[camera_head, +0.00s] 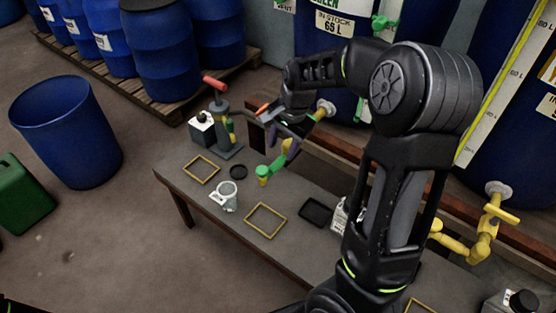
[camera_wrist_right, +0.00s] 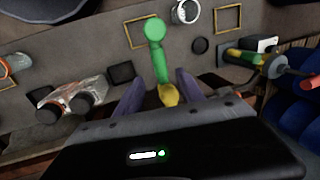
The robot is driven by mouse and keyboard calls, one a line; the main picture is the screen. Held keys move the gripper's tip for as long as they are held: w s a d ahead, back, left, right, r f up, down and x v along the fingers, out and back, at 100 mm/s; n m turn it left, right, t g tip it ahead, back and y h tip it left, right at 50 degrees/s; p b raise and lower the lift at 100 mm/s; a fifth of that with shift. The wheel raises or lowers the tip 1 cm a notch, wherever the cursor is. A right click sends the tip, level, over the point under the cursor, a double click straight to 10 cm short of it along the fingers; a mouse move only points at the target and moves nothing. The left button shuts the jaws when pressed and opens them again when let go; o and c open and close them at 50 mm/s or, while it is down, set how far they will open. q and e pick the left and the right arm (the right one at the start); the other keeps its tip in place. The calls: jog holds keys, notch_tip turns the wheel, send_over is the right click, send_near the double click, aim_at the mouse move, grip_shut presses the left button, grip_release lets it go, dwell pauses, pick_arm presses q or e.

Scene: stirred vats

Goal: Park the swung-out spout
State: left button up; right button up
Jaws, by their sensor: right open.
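A green spout (camera_head: 270,171) with a yellow joint reaches out over the bench from the vat's yellow valve piping (camera_head: 316,115). In the right wrist view the green spout (camera_wrist_right: 159,58) points away from me, with its yellow joint (camera_wrist_right: 169,96) nearest. My right gripper (camera_head: 285,138) is just above the spout's base. In the wrist view my right gripper (camera_wrist_right: 160,92) is open, its two purple-grey fingers on either side of the yellow joint; I cannot tell whether they touch it. My arm hides part of the vat and bench. My left gripper is not in view.
The bench (camera_head: 190,194) carries yellow square frames (camera_head: 266,220), a white jug (camera_head: 226,195), a black tray (camera_head: 316,211) and a red-handled stand (camera_head: 222,125). Blue drums (camera_head: 165,60) stand on a pallet behind.

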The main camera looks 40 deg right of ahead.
aim_at(278, 162)
jog(key=f, duration=0.3)
jog(key=w+f, duration=0.1)
jog(key=f, duration=0.3)
jog(key=shift+w+a+b, duration=0.2)
jog(key=shift+b, duration=0.15)
grip_shut()
dwell(1.1)
